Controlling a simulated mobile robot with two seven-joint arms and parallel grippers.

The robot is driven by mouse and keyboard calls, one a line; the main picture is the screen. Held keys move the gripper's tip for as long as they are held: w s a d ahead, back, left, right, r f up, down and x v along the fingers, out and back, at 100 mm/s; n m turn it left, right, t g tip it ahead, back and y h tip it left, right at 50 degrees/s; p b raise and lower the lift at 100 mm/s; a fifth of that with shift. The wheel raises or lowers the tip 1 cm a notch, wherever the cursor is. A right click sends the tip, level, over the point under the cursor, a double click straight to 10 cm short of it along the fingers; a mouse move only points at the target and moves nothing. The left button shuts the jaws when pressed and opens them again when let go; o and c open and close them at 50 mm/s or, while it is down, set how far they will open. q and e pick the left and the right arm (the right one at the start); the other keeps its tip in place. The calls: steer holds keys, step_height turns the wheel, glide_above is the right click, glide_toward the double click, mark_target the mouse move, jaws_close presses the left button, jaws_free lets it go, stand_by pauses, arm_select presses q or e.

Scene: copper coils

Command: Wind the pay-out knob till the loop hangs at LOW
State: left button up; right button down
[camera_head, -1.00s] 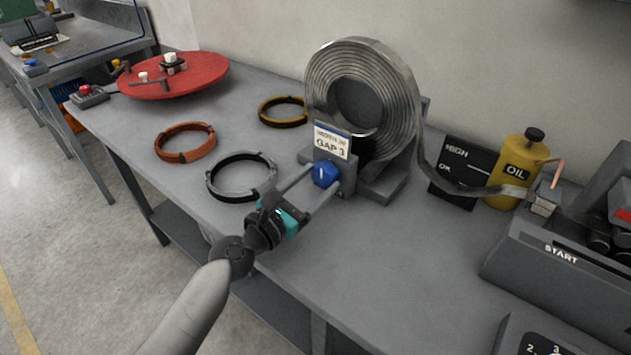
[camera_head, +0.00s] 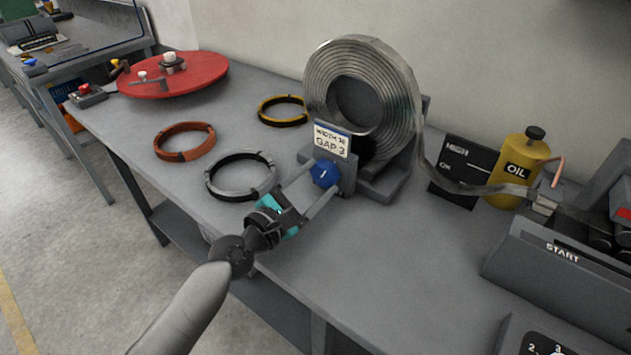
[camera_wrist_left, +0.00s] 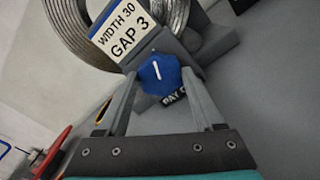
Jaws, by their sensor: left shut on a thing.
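The blue pay-out knob (camera_head: 324,173) with a white mark sits on the grey stand below the card reading WIDTH 30, GAP 3. My left gripper (camera_head: 322,177) is shut on the knob, a finger on each side; the wrist view also shows the knob (camera_wrist_left: 159,75) between the fingers. The metal coil (camera_head: 398,90) stands upright behind it. Its strip hangs as a loop (camera_head: 452,187) in front of the black level board (camera_head: 462,155). HIGH and OK are readable; the loop's lowest part is below OK, and no LOW label is readable. My right gripper is not in view.
A yellow oil can (camera_head: 516,175) stands right of the board. The strip runs into a grey machine (camera_head: 560,255) marked START. Several rings, including an orange one (camera_head: 185,141), and a red turntable (camera_head: 172,80) are on the bench to the left.

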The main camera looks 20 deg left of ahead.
arm_select(q)
steer(key=m, duration=0.4)
steer(key=shift+f+m, duration=0.1)
steer(key=shift+m, duration=0.7)
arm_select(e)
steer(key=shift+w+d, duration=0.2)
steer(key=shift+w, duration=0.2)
arm_select(q)
steer(key=o, duration=1.4)
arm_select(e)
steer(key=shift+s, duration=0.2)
arm_select(q)
steer(key=shift+s, duration=0.1)
